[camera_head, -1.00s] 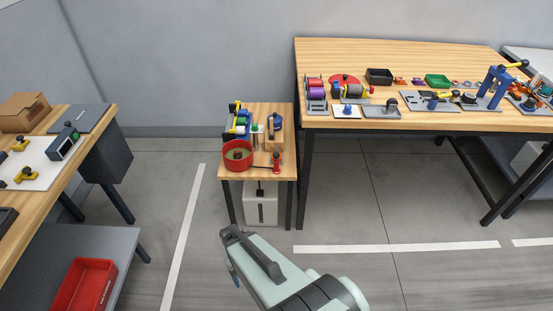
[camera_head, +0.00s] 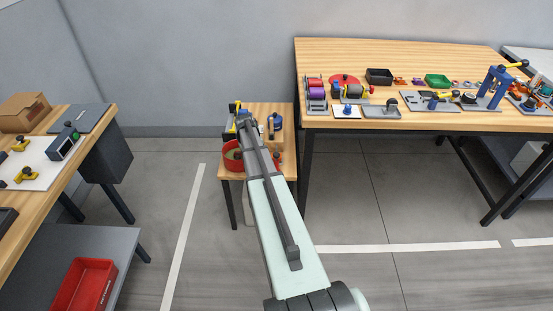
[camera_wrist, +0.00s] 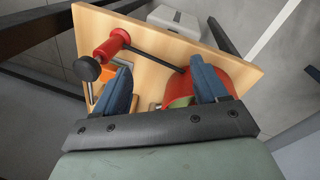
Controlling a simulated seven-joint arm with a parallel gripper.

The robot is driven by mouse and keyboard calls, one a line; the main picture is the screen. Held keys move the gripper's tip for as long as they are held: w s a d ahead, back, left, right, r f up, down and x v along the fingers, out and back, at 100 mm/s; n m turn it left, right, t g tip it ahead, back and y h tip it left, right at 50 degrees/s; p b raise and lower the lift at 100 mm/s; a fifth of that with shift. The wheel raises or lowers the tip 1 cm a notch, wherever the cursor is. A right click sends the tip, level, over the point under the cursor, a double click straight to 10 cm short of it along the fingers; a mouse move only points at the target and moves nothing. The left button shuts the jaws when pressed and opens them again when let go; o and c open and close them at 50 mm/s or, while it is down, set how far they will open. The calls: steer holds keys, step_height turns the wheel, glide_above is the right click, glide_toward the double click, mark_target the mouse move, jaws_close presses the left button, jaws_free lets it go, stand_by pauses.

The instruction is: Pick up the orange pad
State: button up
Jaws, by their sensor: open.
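My gripper (camera_wrist: 160,78) is open, with its two blue fingers apart over the small wooden table (camera_wrist: 165,42) in the wrist view. Nothing shows held between the fingers. A small orange piece (camera_wrist: 103,73) shows beside the left finger, partly hidden by it and by a black knob; I cannot tell whether it is the orange pad. In the head view my gripper (camera_head: 243,120) is over the same table, with its fingertips not clearly visible. Small orange pieces (camera_head: 400,82) also lie on the large right workbench, too small to identify.
A red-handled tool (camera_wrist: 113,45) with a black knob (camera_wrist: 86,69) stands near the left finger. A red round container (camera_wrist: 225,78) is by the right finger. A blue-topped tool (camera_head: 275,123) stands at the small table's back right. The large workbench (camera_head: 340,52) is crowded along its front.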

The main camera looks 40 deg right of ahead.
steer(key=w+d+r+n+g+h, duration=0.1)
steer(key=w+d+r+n+g, duration=0.1)
steer(key=w+d+r+n, duration=0.35)
steer(key=d+f+n, duration=0.1)
steer(key=f+n, duration=0.1)
steer(key=f, duration=0.1)
steer(key=s+d+f+n, duration=0.1)
steer(key=d+f+n, duration=0.1)
steer(key=f, duration=0.1)
steer(key=s+d+f+n, duration=0.1)
steer(key=d+f+n, duration=0.1)
steer(key=f+n, duration=0.1)
steer(key=shift+s+d+g, duration=0.15)
steer(key=shift+s+g, duration=0.05)
steer(key=shift+g, duration=0.1)
steer(key=shift+d+x, duration=0.2)
steer(key=shift+x, duration=1.1)
steer(key=shift+d+x, duration=0.2)
steer(key=shift+x, duration=1.1)
steer(key=shift+r, duration=0.1)
steer(key=shift+c, duration=0.4)
steer(key=c, duration=1)
steer(key=shift+r, duration=0.15)
